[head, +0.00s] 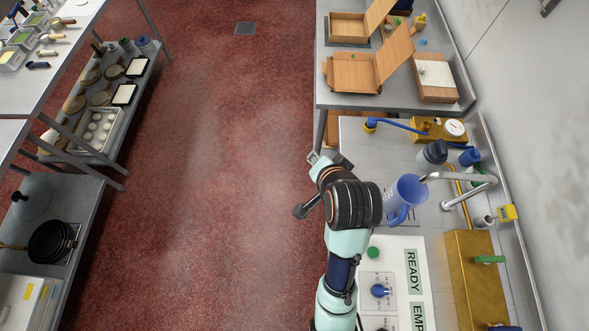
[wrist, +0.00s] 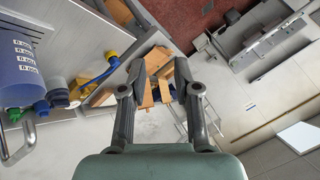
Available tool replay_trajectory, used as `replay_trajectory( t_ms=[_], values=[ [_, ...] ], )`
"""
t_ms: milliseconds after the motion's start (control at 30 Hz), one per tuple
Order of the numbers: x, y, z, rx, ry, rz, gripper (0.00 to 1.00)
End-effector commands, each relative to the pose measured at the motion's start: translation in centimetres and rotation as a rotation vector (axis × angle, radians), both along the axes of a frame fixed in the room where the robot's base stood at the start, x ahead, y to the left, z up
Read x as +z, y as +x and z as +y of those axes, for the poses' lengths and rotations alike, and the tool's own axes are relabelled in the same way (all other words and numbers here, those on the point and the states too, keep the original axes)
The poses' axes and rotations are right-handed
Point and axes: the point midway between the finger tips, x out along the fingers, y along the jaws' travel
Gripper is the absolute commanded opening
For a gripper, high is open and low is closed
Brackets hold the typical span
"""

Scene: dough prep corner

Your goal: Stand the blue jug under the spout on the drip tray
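The blue jug (head: 408,190) stands apparently upright on the counter side, its handle toward the lower left. The tip of the metal spout (head: 468,186) reaches the right edge of the jug's mouth. The grey drip tray (head: 415,221) shows only partly beneath the jug; exact seating cannot be told. In the wrist view the jug (wrist: 18,72) is at the upper left with printed marks on its side. My gripper (wrist: 160,72) is open and empty, its fingers apart from the jug. In the head view it shows left of the jug, beyond the counter's edge, partly hidden by my wrist.
Dark and blue bottles (head: 434,152) stand behind the jug. A brass box with a dial (head: 453,128) and a blue-handled lever are farther back. A panel marked READY (head: 412,272) lies in front. A brass block (head: 470,275) is at right. Open red floor (head: 230,180) lies left.

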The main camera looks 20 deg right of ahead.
Motion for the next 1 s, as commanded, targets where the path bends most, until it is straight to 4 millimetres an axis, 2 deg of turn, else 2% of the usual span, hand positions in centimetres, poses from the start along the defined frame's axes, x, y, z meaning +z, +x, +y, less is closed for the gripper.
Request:
replay_trajectory(
  t_ms=[33, 100, 200, 233, 367, 1000],
  values=[
    [1.8, 0.0, 4.9, 0.187, -0.156, -0.062, 0.31],
    [4.6, -0.7, 9.9, 0.399, -0.371, -0.151, 0.31],
    [7.4, -2.1, 14.2, 0.579, -0.583, -0.242, 0.31],
    [7.9, -2.5, 15.0, 0.611, -0.623, -0.259, 0.31],
    [8.9, -3.0, 16.0, 0.658, -0.695, -0.288, 0.31],
    [8.8, -2.9, 15.9, 0.655, -0.689, -0.284, 0.31]
  ],
)
